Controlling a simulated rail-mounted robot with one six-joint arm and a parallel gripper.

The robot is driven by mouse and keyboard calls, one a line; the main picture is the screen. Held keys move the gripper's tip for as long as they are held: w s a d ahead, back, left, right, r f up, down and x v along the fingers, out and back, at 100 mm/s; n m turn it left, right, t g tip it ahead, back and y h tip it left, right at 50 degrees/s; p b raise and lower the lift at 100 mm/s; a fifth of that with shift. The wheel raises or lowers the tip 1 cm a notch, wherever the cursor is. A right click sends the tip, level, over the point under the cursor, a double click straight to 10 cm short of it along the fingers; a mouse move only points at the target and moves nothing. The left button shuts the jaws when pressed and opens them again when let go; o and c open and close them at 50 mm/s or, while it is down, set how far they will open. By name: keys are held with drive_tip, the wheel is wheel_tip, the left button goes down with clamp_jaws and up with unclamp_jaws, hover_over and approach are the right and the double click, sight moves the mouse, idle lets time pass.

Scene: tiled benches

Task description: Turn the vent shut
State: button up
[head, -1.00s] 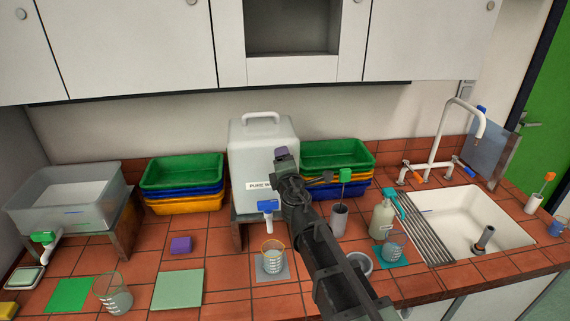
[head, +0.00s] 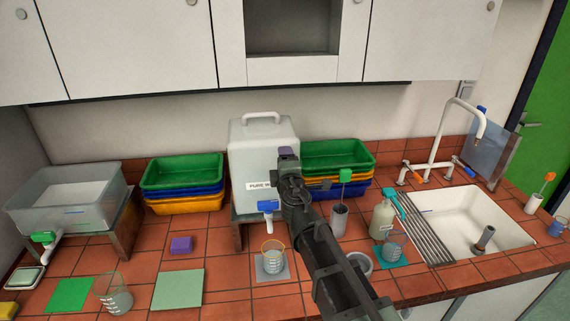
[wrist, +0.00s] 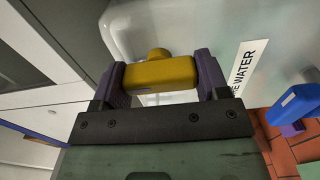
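The vent is a yellow bar-shaped knob (wrist: 160,72) with a round boss behind it, on the translucent white container (head: 250,140) labelled as water. In the wrist view my gripper (wrist: 161,78) has its purple fingers against both ends of the knob, with no clear gap at either side. In the head view my gripper (head: 287,153) is at the container's upper right, and the knob is hidden behind it. The container's blue tap (head: 267,206) is below; it also shows in the wrist view (wrist: 296,104).
A beaker (head: 271,258) stands on a grey mat under the tap. Stacked trays (head: 183,170) flank the container on both sides. A wash bottle (head: 383,218) and the sink (head: 480,228) lie to the right. Wall cupboards (head: 140,40) overhang the bench.

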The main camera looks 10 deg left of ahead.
drive_tip(key=o, duration=0.4)
drive_tip(key=shift+o, duration=0.2)
drive_tip(key=v, duration=1)
drive_tip(key=shift+s+d, duration=0.15)
drive_tip(key=shift+s, duration=0.2)
